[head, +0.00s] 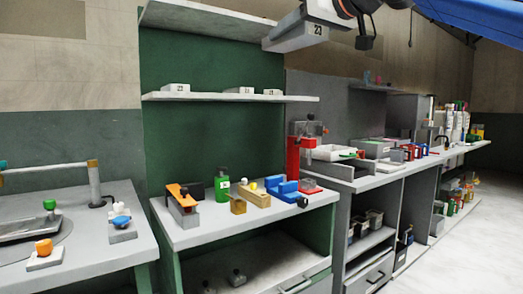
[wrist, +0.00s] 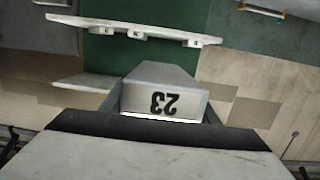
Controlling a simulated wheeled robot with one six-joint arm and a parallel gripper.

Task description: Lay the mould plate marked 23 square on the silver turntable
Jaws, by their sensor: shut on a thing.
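The mould plate marked 23 (head: 297,37) is a grey block with a dark number on its face. It is high up at the top of the head view, in front of the upper shelf. My gripper (head: 335,22) is shut on it. In the wrist view the plate (wrist: 165,88) sits in the jaws, its number upside down. My gripper (wrist: 160,122) fills the lower part there. A round grey disc (head: 62,228), which looks like the silver turntable, lies on the left bench, partly cut off by the frame. A dark-edged tray (head: 22,229) is on it.
An orange-topped piece (head: 44,248) and a blue-topped piece (head: 122,222) stand near the disc, with a post and bar (head: 94,180) behind. The middle bench (head: 215,228) holds several clamps and a green bottle (head: 222,186).

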